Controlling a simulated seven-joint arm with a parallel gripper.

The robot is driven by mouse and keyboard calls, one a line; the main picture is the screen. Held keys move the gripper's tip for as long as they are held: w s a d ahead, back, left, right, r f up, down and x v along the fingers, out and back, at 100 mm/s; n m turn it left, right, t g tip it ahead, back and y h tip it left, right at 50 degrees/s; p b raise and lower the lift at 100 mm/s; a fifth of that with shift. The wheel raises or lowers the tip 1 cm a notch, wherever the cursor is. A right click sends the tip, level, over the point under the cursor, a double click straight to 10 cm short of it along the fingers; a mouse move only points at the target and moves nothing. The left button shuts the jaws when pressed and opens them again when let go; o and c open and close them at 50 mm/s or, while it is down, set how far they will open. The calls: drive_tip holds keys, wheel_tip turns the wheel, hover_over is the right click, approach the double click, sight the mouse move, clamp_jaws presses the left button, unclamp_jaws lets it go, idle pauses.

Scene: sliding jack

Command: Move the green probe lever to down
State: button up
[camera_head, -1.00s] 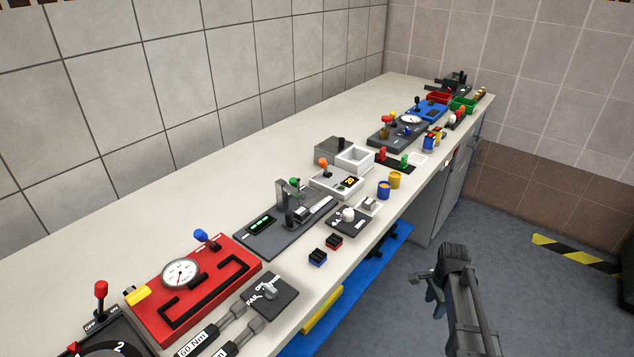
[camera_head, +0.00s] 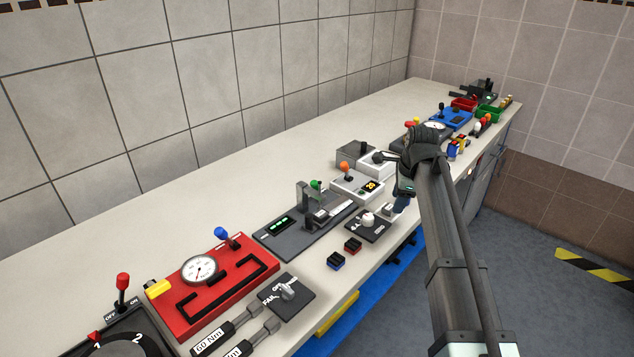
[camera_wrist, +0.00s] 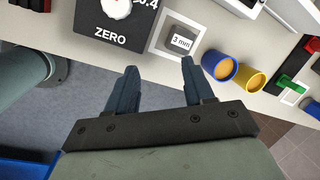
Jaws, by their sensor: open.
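The green probe lever (camera_head: 316,185) is a small green knob at the back of the dark grey gauge device (camera_head: 275,240), beside a grey upright post. Its knob stands above the base; its exact setting is too small to tell. My gripper (camera_head: 402,203) is at the bench's front edge, to the right of the lever and apart from it. In the wrist view my gripper (camera_wrist: 160,67) shows two spread blue fingers with nothing between them. The lever is not in the wrist view.
The ZERO knob panel (camera_wrist: 115,20) and a 3 mm block (camera_wrist: 180,40) lie just beyond my fingertips. Blue (camera_wrist: 218,66) and yellow (camera_wrist: 248,78) cups stand to the right. An orange-knobbed white box (camera_head: 352,188) is right of the lever. Bench behind the devices is clear.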

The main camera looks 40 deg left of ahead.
drive_tip(key=s+a+r+n+g+y, duration=0.1)
drive_tip(key=s+a+r+n+g, duration=0.15)
drive_tip(key=a+r, duration=0.5)
drive_tip(key=s+a+r+n+g, duration=0.2)
drive_tip(key=s+a+r+n, duration=0.2)
drive_tip(key=a, duration=0.7)
drive_tip(key=x, duration=1.2)
drive_tip(key=shift+w+f, duration=0.3)
drive_tip(key=shift+f, duration=0.1)
clamp_jaws()
